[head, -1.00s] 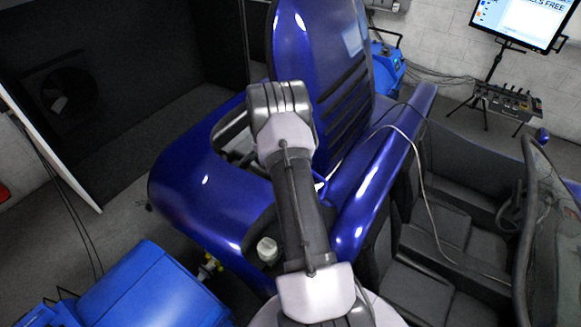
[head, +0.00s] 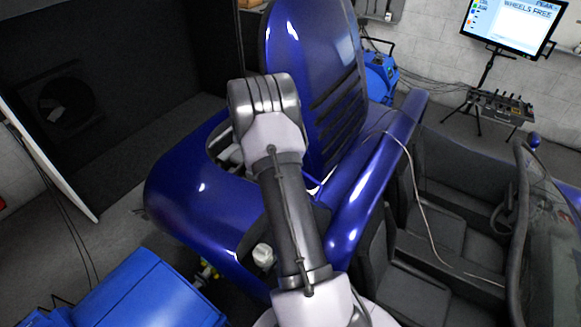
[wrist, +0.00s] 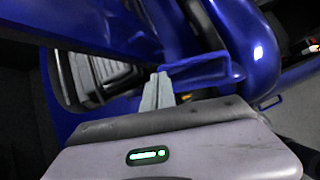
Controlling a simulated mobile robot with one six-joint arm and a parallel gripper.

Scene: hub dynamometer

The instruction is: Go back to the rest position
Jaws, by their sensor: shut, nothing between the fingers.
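My arm (head: 290,215) reaches up across the middle of the head view, over the rear of a blue car (head: 185,190). My gripper is hidden behind the arm there. In the wrist view the fingers of my gripper (wrist: 157,90) are together, with nothing seen between them. Beyond the fingertips are the car's blue bodywork (wrist: 245,45) and an opening with grey parts (wrist: 95,75). A thin blue bar (wrist: 195,68) shows close by the fingertips; I cannot tell whether they touch.
The raised engine lid (head: 310,60) stands close behind my arm. The open cabin (head: 440,210) and windscreen (head: 540,230) are at right. A blue machine (head: 145,290) stands at lower left. A cable (head: 415,170) runs over the bodywork into the cabin. A screen (head: 510,22) reads "WHEELS FREE".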

